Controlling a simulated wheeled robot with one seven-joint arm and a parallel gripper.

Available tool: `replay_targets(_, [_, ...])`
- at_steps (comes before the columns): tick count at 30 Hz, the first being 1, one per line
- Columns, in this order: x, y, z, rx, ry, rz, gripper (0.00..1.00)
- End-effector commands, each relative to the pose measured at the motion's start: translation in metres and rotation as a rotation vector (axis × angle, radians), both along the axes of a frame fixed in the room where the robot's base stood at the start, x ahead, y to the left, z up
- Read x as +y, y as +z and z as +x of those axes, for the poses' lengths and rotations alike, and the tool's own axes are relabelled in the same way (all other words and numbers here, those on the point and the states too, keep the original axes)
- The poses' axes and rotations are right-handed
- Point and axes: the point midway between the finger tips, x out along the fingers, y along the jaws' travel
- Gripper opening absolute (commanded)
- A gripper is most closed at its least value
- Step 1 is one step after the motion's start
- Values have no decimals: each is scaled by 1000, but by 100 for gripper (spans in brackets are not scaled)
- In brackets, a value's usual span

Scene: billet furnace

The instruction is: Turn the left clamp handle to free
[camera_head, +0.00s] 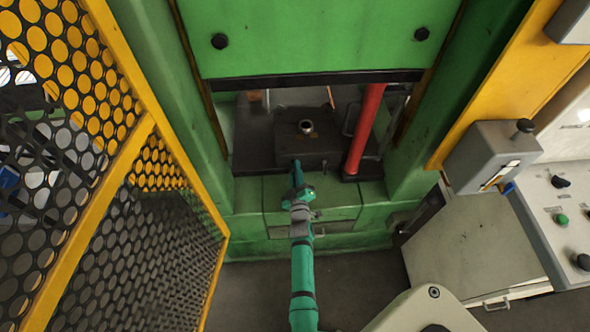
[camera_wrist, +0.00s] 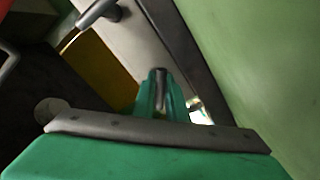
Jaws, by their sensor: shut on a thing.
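My teal arm reaches forward into the opening of the green press in the head view, and my gripper (camera_head: 297,166) is at the front edge of a dark die block (camera_head: 322,146). In the wrist view my gripper (camera_wrist: 161,100) has its two green fingers closed around a short grey metal rod (camera_wrist: 160,76), which seems to be the left clamp handle. In the head view my gripper hides this handle, so its turn angle cannot be told. Another grey bar-like handle (camera_wrist: 98,12) shows at the top left of the wrist view, apart from my fingers.
A red post (camera_head: 365,130) stands right of the die block. The raised green press plate (camera_head: 318,38) hangs above. A yellow mesh guard (camera_head: 125,210) is at the left. A control panel (camera_head: 562,215) and a grey box (camera_head: 490,155) are at the right.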

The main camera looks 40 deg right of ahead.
Motion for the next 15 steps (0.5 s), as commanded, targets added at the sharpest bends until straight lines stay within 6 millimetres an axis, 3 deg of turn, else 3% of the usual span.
replay_targets(5, [0, -2, -1, 2, 0, 1, 0])
replay_targets(6, [0, -2, -1, 2, 0, 1, 17])
replay_targets(8, [0, -2, -1, 2, 0, 1, 31])
replay_targets(15, [0, -1, 0, 1, 0, 1, 31])
